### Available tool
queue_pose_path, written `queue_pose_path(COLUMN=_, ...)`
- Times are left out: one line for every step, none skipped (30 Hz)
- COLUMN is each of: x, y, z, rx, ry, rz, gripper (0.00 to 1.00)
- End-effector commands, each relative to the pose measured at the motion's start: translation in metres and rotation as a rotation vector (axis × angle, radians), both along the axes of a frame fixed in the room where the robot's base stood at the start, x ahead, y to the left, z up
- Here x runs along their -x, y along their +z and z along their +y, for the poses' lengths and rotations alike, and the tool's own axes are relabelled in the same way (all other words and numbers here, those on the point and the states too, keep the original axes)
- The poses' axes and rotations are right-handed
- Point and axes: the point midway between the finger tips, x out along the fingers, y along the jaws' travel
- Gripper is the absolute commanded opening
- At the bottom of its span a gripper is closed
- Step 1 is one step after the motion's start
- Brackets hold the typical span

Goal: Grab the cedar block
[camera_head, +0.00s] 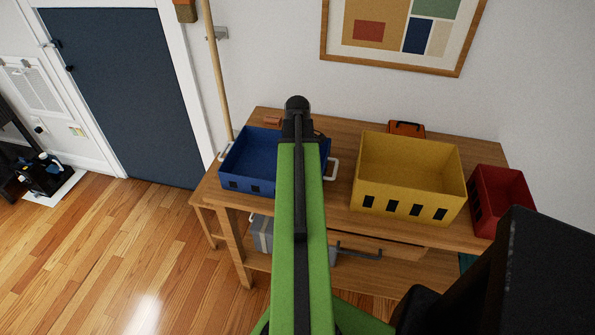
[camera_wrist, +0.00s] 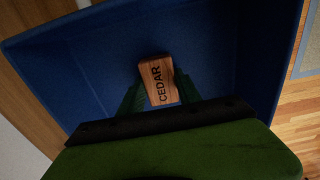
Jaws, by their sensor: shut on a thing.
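The cedar block (camera_wrist: 157,80) is a small reddish-brown wooden piece with CEDAR printed on it in dark letters. In the wrist view my gripper (camera_wrist: 161,90) is shut on it, with a green finger against each side. The blue bin (camera_wrist: 75,65) surrounds the block in that view; I cannot tell whether the block touches the bin's floor. In the head view my arm reaches over the blue bin (camera_head: 247,163) and hides part of it. The block and my fingers are hidden there.
The wooden table (camera_head: 341,185) also holds a yellow bin (camera_head: 409,178), a red bin (camera_head: 503,200) and an orange case (camera_head: 407,129) at the back. A small reddish piece (camera_head: 272,121) lies behind the blue bin. A pole (camera_head: 218,75) stands at the table's left.

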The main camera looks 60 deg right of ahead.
Motion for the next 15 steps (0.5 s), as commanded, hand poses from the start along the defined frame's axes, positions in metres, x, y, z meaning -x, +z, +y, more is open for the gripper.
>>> queue_pose_path(x=0.000, y=0.000, z=0.000, rx=0.000, ry=0.000, rz=0.000, gripper=0.01)
queue_pose_path(x=0.000, y=0.000, z=0.000, rx=0.000, ry=0.000, rz=0.000, gripper=0.01)
queue_pose_path(x=0.000, y=0.000, z=0.000, rx=0.000, ry=0.000, rz=0.000, gripper=0.01)
queue_pose_path(x=0.000, y=0.000, z=0.000, rx=0.000, ry=0.000, rz=0.000, gripper=0.01)
queue_pose_path(x=0.000, y=0.000, z=0.000, rx=0.000, ry=0.000, rz=0.000, gripper=0.01)
queue_pose_path(x=0.000, y=0.001, z=0.000, rx=0.000, ry=0.000, rz=0.000, gripper=0.01)
queue_pose_path(x=0.000, y=0.002, z=0.000, rx=0.000, ry=0.000, rz=0.000, gripper=0.01)
queue_pose_path(x=0.000, y=0.003, z=0.000, rx=0.000, ry=0.000, rz=0.000, gripper=0.01)
queue_pose_path(x=0.000, y=0.006, z=0.000, rx=0.000, ry=0.000, rz=0.000, gripper=0.01)
queue_pose_path(x=0.000, y=0.009, z=0.000, rx=0.000, ry=0.000, rz=0.000, gripper=0.01)
queue_pose_path(x=0.000, y=0.012, z=0.000, rx=0.000, ry=0.000, rz=0.000, gripper=0.01)
queue_pose_path(x=0.000, y=0.018, z=0.000, rx=0.000, ry=0.000, rz=0.000, gripper=0.01)
queue_pose_path(x=0.000, y=0.023, z=0.000, rx=0.000, ry=0.000, rz=0.000, gripper=0.01)
queue_pose_path(x=0.000, y=0.028, z=0.000, rx=0.000, ry=0.000, rz=0.000, gripper=0.01)
queue_pose_path(x=0.000, y=0.036, z=0.000, rx=0.000, ry=0.000, rz=0.000, gripper=0.01)
